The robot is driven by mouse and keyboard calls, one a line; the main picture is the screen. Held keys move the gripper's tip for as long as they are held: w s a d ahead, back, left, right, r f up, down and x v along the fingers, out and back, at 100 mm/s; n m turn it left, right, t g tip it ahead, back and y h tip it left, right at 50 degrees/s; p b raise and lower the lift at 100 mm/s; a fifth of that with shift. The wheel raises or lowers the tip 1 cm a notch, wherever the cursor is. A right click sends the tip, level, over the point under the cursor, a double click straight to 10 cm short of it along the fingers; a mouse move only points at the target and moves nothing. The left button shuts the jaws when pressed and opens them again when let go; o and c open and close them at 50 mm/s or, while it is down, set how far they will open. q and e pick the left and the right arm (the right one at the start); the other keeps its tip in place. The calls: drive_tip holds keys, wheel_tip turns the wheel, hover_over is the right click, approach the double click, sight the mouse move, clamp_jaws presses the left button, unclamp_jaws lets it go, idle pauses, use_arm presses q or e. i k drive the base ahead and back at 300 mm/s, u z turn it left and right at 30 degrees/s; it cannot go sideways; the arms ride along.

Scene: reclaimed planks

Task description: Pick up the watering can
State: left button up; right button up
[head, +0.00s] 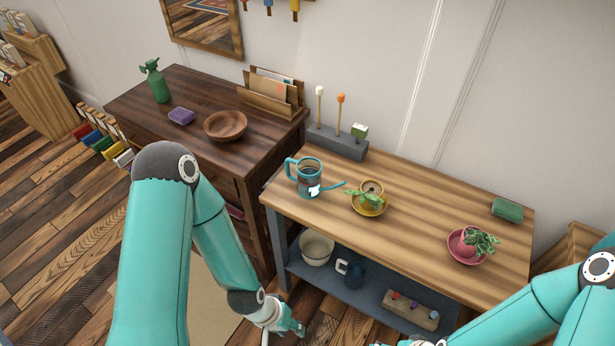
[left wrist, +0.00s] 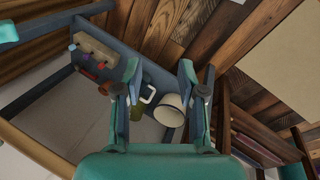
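The watering can (head: 309,178) stands upright on the left end of the light wooden bench top (head: 410,217). It has a grey-blue body, a teal handle on its left and a thin blue spout pointing right. My left gripper (head: 288,326) is low, in front of the bench and below the top, well apart from the can. In the left wrist view its two fingers (left wrist: 159,72) are spread with nothing held between them. The can does not show in that view. My right arm reaches the bottom edge of the head view, and its gripper is cut off.
A pink potted plant (head: 467,243) and a green block (head: 507,210) are farther right. The lower shelf holds a cream pot (head: 317,248), a dark mug (head: 351,273) and a peg block (head: 411,310).

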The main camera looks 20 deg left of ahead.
sight(309, 170)
drive_tip(key=u, duration=0.6)
drive_tip(key=i, duration=0.15)
drive_tip(key=z, duration=2.6)
drive_tip(key=k, duration=1.55)
drive_tip(key=u, duration=1.1)
drive_tip(key=i, duration=1.05)
